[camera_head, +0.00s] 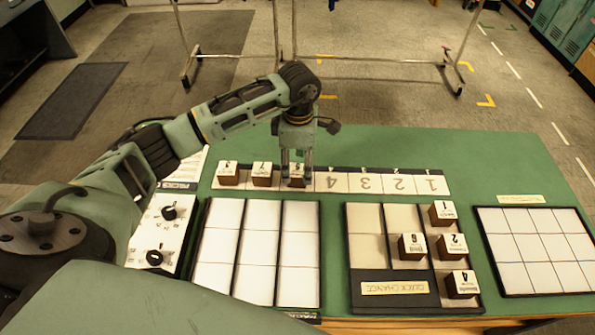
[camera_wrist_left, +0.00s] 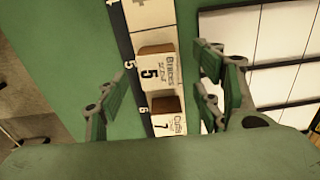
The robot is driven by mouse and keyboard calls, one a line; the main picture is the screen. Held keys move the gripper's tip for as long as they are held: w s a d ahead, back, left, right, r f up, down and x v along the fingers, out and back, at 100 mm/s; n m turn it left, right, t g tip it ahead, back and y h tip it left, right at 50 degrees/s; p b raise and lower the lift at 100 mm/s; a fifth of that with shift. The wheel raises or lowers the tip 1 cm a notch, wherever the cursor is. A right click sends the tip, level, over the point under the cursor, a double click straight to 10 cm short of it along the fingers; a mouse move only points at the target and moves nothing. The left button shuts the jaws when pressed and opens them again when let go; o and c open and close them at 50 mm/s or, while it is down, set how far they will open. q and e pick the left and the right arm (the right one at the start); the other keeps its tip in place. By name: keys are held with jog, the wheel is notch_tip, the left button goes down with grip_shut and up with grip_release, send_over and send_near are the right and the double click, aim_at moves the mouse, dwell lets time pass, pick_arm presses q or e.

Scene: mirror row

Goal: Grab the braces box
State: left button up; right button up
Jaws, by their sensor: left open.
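The braces box (camera_wrist_left: 158,72), a brown block with a white top reading "Braces 5", stands on the numbered strip in the left wrist view. In the head view the braces box (camera_head: 297,183) is partly hidden by my left gripper (camera_head: 296,168). My left gripper is open above the strip, pointing down. In the wrist view its fingers (camera_wrist_left: 160,88) are on either side of the strip, around the braces box and the neighbouring box; I see no clear contact. My right gripper is not in view.
The cuffs box (camera_wrist_left: 168,122), marked 7, stands close beside the braces box; another box (camera_head: 228,174) is farther left. Strip spaces 1 to 4 (camera_head: 364,183) are empty. Several boxes stand in the quick-change tray (camera_head: 364,236). White-celled trays (camera_head: 243,240) (camera_head: 531,240) are empty.

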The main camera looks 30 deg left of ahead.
aim_at(297, 170)
pick_arm(q)
jog(key=f, duration=0.3)
jog(key=shift+w+a+f+p, duration=0.1)
jog(key=shift+a+f+p, duration=0.1)
jog(key=shift+f+p, duration=0.2)
jog(key=shift+f, duration=0.1)
jog(key=c, duration=1.3)
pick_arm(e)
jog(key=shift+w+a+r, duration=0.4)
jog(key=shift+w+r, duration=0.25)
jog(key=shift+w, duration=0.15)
